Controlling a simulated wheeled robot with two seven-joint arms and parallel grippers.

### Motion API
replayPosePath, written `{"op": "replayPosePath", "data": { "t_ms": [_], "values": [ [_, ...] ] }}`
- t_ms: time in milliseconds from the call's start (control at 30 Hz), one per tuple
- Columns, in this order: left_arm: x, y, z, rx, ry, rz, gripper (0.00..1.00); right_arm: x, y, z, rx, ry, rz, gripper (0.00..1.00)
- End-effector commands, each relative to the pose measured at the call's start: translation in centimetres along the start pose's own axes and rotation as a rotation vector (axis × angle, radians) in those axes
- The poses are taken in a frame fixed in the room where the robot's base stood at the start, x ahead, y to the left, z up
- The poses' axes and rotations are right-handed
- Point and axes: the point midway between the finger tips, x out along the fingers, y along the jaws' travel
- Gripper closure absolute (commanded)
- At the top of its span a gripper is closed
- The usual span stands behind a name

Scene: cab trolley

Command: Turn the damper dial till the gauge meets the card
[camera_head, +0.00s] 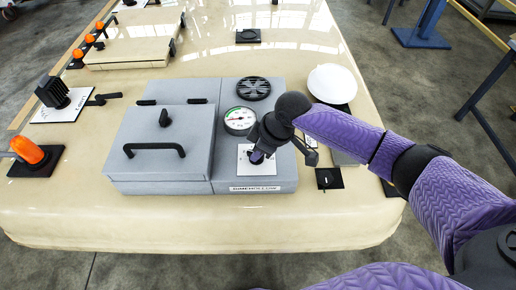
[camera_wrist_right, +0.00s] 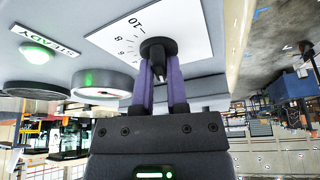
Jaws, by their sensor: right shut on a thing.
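The damper dial (camera_wrist_right: 158,47) is a dark knob on a white plate (camera_wrist_right: 118,42) with printed numbers, among them 10 and 8. My right gripper (camera_wrist_right: 160,82) is shut on it, with a purple-sided finger on each side. In the head view my right gripper (camera_head: 260,156) comes down over the white plate (camera_head: 243,163) and largely hides the dial. The round gauge (camera_head: 240,120) has a white face with a green arc; its needle is too small to read. It shows nearly edge-on in the wrist view (camera_wrist_right: 101,84). I cannot pick out the card with certainty. My left gripper is out of view.
The grey housing (camera_head: 283,180) carries a round black vent (camera_head: 253,88) and a lidded box with a dark handle (camera_head: 153,147). A white round thing (camera_head: 332,83) and an orange lamp (camera_head: 27,149) stand nearby. A STEADY label (camera_wrist_right: 47,40) sits by a green-lit lamp (camera_wrist_right: 38,54).

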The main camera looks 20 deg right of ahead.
Motion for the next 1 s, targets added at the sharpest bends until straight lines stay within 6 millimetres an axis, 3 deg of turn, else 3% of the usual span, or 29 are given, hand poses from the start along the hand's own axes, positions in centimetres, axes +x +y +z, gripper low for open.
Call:
{"op": "replayPosePath", "data": {
  "t_ms": [267, 700, 1000],
  "values": [
    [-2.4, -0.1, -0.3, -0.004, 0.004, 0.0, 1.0, -0.5, -0.1, -0.2, 0.095, 0.0, 0.036, 1.0],
    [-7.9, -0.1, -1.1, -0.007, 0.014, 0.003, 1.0, -0.5, -0.3, -0.3, 0.417, 0.0, 0.169, 1.0],
    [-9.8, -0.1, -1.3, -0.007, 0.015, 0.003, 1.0, -0.2, -0.3, -0.2, 0.584, 0.001, 0.239, 1.0]
  ]
}}
